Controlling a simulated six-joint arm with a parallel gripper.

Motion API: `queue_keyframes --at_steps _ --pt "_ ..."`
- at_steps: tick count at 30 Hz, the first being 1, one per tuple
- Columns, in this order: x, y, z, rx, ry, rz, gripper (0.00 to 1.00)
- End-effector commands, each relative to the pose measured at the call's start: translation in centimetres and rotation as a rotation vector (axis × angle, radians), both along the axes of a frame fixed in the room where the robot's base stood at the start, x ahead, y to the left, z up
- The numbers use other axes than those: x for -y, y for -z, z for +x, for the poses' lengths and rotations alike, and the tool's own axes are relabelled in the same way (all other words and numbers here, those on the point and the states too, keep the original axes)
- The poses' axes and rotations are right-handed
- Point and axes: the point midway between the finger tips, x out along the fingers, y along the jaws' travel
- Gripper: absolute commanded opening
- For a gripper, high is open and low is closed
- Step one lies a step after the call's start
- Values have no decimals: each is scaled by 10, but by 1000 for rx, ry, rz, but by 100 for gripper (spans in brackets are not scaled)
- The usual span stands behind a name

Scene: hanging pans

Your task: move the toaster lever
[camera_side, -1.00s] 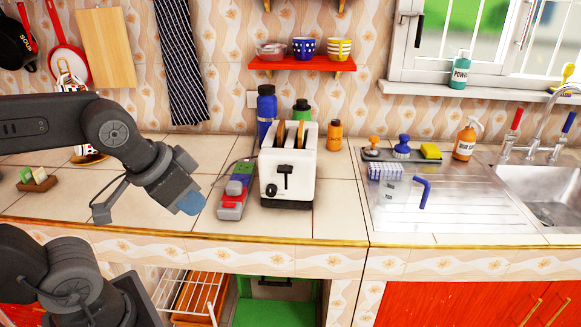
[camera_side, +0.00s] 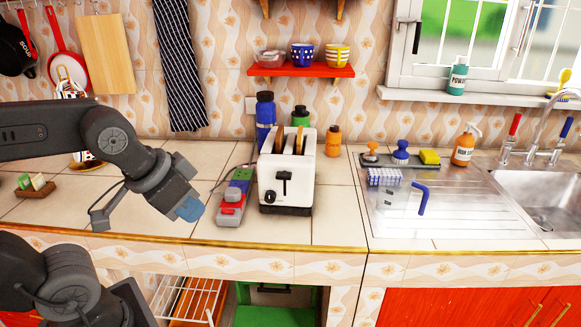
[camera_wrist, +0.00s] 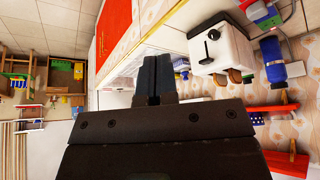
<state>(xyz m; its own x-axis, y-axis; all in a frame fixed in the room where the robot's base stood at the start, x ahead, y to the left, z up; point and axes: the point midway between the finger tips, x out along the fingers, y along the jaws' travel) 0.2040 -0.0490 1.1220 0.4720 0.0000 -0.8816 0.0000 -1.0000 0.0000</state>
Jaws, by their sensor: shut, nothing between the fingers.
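The white toaster (camera_side: 288,180) stands upright on the tiled counter, with bread slices (camera_side: 299,140) showing in its top slots. Its black lever (camera_side: 284,176) is on the front face, near the upper end of a vertical slot, above a dark knob. In the wrist view the toaster (camera_wrist: 226,52) appears upside down at upper right, with its lever (camera_wrist: 212,34) visible. My gripper (camera_side: 190,209) is shut and empty, left of the toaster and apart from it, above the counter's front part. Its closed fingers (camera_wrist: 155,75) point away from the wrist camera.
A grey, red and green power strip (camera_side: 233,203) lies between my gripper and the toaster. A blue bottle (camera_side: 265,115) and an orange bottle (camera_side: 333,141) stand behind the toaster. The counter right of the toaster is clear up to the sink drainboard (camera_side: 450,205).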

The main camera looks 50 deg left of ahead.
Motion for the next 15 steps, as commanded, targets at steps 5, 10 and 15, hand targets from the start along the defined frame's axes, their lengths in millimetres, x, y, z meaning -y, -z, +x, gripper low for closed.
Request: queue_keyframes --at_steps 5,10,15 --pt "-1 -3 4 -5 -11 -3 0" --pt "-6 -17 29 -46 -75 -22 0" --pt "-17 -35 74 -114 -192 -53 0"
